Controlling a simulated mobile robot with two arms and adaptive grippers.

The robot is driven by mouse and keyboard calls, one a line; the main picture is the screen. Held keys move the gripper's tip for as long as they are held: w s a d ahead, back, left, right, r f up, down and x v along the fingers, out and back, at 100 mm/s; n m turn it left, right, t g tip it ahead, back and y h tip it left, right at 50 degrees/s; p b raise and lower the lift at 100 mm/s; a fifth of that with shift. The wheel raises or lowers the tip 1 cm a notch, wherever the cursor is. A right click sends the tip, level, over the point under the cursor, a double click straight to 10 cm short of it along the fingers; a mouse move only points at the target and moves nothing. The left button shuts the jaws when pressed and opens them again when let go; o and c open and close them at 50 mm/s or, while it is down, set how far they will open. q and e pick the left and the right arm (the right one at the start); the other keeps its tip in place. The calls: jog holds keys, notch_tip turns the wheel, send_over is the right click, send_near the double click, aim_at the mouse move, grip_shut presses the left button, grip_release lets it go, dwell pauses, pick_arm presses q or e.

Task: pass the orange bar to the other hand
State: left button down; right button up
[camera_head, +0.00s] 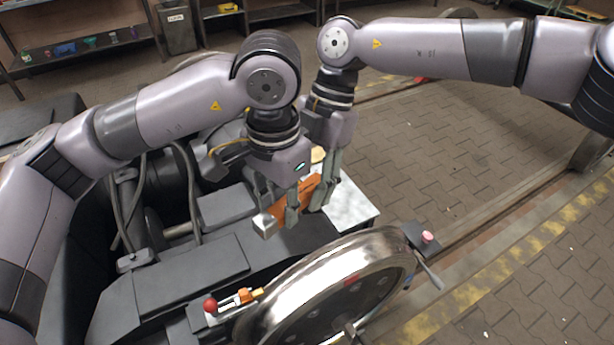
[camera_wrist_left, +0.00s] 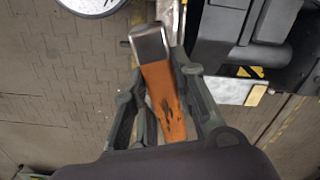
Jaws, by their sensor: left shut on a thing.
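The orange bar (camera_head: 307,188) has a silver metal block at one end and is held above the dark bogie frame, tilted in the head view. My left gripper (camera_head: 279,210) is shut on the bar near its metal end. In the left wrist view the orange bar (camera_wrist_left: 163,95) lies between the fingers of the left gripper (camera_wrist_left: 160,88), its metal end pointing away. My right gripper (camera_head: 325,190) is at the other end of the bar, close beside the left one. Whether its fingers touch the bar or are closed is hard to see.
A pale metal plate (camera_head: 358,208) lies below the grippers. A large shiny wheel (camera_head: 290,290) stands in front, with a red-knobbed lever (camera_head: 210,305) to its left and a pink button (camera_head: 427,237) to its right. Open paved floor (camera_head: 460,150) lies to the right.

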pick_arm(q)
jog(key=shift+d, duration=0.1)
pick_arm(e)
grip_shut()
pick_arm(q)
jog(key=c, duration=1.2)
grip_release()
jog(key=shift+c, duration=0.2)
jog(key=shift+r, duration=0.1)
